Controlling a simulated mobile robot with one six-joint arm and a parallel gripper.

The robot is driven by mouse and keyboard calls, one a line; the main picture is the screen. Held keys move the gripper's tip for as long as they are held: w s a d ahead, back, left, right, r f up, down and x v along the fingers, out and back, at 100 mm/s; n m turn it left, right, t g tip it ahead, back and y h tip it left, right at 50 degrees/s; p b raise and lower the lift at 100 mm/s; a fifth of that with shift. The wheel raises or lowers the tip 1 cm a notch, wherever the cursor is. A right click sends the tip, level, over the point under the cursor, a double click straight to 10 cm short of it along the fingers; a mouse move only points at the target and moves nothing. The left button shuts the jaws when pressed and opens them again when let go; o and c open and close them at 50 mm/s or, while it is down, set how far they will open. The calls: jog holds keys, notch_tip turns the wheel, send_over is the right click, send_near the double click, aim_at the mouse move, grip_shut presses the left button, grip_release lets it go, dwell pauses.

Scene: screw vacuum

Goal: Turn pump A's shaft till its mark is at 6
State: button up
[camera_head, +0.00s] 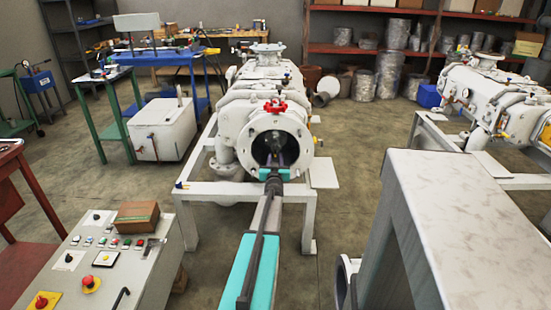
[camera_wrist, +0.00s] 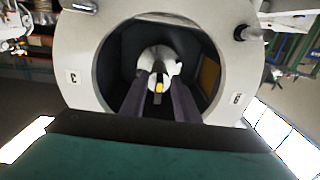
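The pump (camera_head: 236,130) at the centre of the head view has a round open flange facing me. My gripper (camera_head: 275,150) reaches into that opening. My gripper's two dark fingers (camera_wrist: 160,100) lie either side of the shaft. Whether they touch it is unclear.
A control panel (camera_head: 95,262) stands front left, a grey bench or cabinet (camera_head: 455,215) front right. A second pump (camera_head: 490,95) stands at the right. A white tank (camera_head: 163,128) and a blue bench (camera_head: 175,58) are at left. Open floor lies between.

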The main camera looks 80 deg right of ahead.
jog(key=s+a, duration=0.1)
jog(key=a, duration=1.1)
jog(key=shift+s, duration=0.25)
dwell(0.6)
